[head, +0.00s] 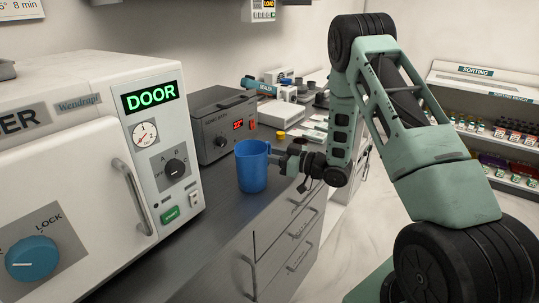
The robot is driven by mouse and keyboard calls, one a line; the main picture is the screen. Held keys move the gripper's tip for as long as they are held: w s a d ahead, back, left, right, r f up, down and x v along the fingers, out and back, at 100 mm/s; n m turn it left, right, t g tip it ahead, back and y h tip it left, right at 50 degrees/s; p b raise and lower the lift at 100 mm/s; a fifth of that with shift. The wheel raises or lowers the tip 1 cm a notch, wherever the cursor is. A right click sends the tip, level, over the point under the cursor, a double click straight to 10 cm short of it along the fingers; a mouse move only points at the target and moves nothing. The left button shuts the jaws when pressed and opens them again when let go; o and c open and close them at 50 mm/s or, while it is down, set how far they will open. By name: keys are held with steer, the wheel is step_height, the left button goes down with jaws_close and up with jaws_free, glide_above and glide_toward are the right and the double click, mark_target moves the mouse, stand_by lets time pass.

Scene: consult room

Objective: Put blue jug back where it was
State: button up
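The blue jug (252,168) stands upright at the counter's right part, or just above it; I cannot tell whether its base touches the surface. Its handle side faces right, toward my gripper (282,163). My gripper reaches in from the right and meets the jug at its handle. The fingertips are small and partly hidden against the jug, so I cannot tell whether they are closed on the handle.
The grey counter (190,262) is bare in front of the jug. A white machine (90,170) with a "DOOR" display fills the left. A grey box (222,122) with a red display stands behind the jug. Drawers (285,240) lie below; sorting shelves (490,120) stand right.

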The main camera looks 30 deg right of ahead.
steer(key=shift+r, duration=0.15)
steer(key=b+v, duration=0.2)
steer(key=v, duration=1)
steer(key=shift+b, duration=0.4)
